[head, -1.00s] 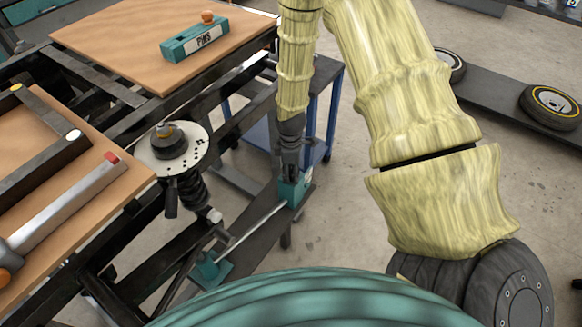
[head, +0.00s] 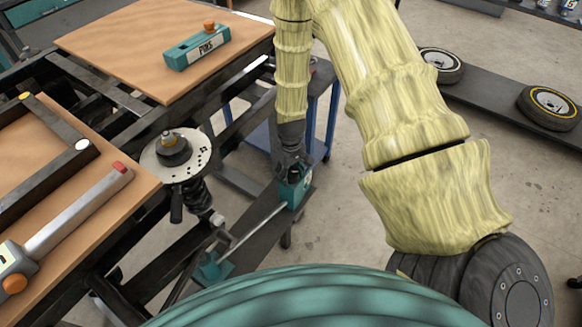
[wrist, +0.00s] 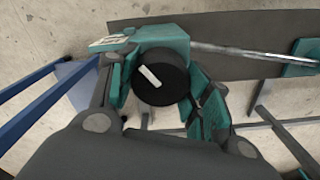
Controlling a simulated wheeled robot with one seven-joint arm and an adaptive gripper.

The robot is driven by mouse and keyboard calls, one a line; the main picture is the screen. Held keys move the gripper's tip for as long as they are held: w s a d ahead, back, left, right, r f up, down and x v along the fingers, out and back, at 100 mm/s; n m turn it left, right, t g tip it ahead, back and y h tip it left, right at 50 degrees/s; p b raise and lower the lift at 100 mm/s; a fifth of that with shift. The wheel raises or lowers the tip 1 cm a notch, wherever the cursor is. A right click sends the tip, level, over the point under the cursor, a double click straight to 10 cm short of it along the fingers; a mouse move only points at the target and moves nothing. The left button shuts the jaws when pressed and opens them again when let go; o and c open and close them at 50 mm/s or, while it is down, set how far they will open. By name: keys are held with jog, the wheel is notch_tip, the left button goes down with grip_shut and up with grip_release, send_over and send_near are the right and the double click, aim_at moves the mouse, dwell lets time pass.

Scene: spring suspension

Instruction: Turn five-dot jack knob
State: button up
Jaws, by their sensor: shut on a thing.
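The jack knob (wrist: 161,76) is a round black knob with a white bar mark, in the middle of the wrist view. It sits on a teal jack block (wrist: 165,37), which shows in the head view (head: 297,193) below my arm. My gripper (wrist: 162,88) has a teal-padded finger on each side of the knob and is shut on it. In the head view my gripper (head: 291,172) points down onto the block and hides most of the knob. I see no dots on the knob.
A metal rod (head: 255,230) runs from the block to another teal block (head: 213,267) at lower left. A spring strut with a dotted round plate (head: 197,140) stands to the left. A wooden board with tools (head: 125,220) and a blue-legged cart (head: 327,125) flank the work area.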

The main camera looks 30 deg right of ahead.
aim_at(291, 171)
jog(key=m, duration=0.4)
jog(key=shift+w+d+r+m+p, duration=0.1)
jog(key=shift+m+p, duration=0.2)
jog(key=shift+p, duration=0.05)
jog(key=shift+m+p, duration=0.3)
jog(key=shift+m, duration=1.7)
jog(key=shift+d, duration=0.1)
jog(key=o, duration=1)
jog(key=shift+o, duration=0.2)
notch_tip(291, 171, up, 12)
